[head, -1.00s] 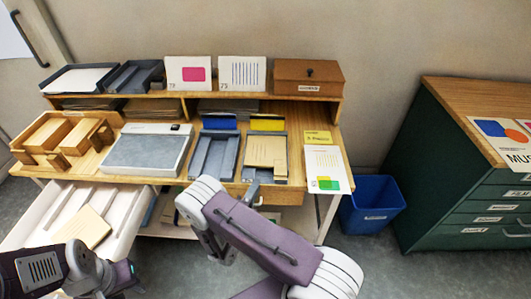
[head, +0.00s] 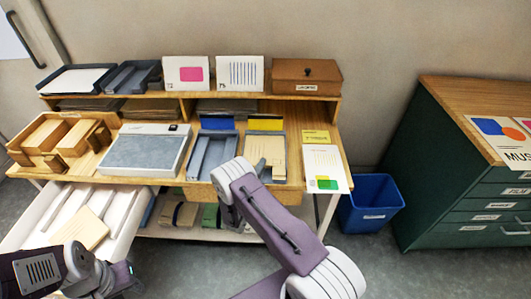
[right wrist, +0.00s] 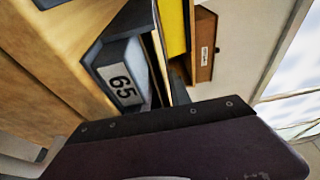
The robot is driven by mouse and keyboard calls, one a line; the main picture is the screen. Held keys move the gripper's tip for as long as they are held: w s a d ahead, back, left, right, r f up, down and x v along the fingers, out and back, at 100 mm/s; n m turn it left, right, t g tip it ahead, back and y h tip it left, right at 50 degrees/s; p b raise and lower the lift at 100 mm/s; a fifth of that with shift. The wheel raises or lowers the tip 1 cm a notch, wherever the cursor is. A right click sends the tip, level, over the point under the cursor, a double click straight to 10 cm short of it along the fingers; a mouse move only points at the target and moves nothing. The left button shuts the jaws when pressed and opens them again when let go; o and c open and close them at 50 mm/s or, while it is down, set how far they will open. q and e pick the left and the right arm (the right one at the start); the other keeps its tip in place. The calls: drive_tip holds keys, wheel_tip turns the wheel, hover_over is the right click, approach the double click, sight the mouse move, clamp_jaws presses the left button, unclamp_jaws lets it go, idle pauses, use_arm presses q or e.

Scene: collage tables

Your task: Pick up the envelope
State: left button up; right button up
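A cream envelope-like sheet (head: 80,231) lies in the open white drawer (head: 125,228) at the lower left of the head view. Another cream piece (head: 266,153) lies in the grey tray (head: 281,172) before the yellow panel; I cannot tell which is the envelope. My right arm reaches up to the desk's front edge, below the two grey trays; its fingertips are hidden in the head view. In the right wrist view the dark body of my right gripper (right wrist: 180,145) fills the bottom, its opening unclear. My left gripper (head: 112,280) is low by the drawer, its fingers unclear.
A grey block marked 65 (right wrist: 122,82) and a yellow panel (right wrist: 172,30) are close in the right wrist view. A wooden sorter (head: 60,142), a grey-topped box (head: 145,150) and a printed sheet (head: 323,168) occupy the desk. A blue bin (head: 370,200) stands right of it.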

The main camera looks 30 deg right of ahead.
drive_tip(key=shift+w+d, duration=0.25)
drive_tip(key=shift+d, duration=0.05)
clamp_jaws()
drive_tip(key=shift+r, duration=0.55)
wheel_tip(320, 180, up, 3)
drive_tip(key=shift+p, duration=0.35)
drive_tip(key=s+a+r+p, duration=0.1)
drive_tip(key=s+a+r, duration=0.2)
drive_tip(key=s+r, duration=0.4)
drive_tip(key=s, duration=0.4)
drive_tip(key=shift+s, duration=0.2)
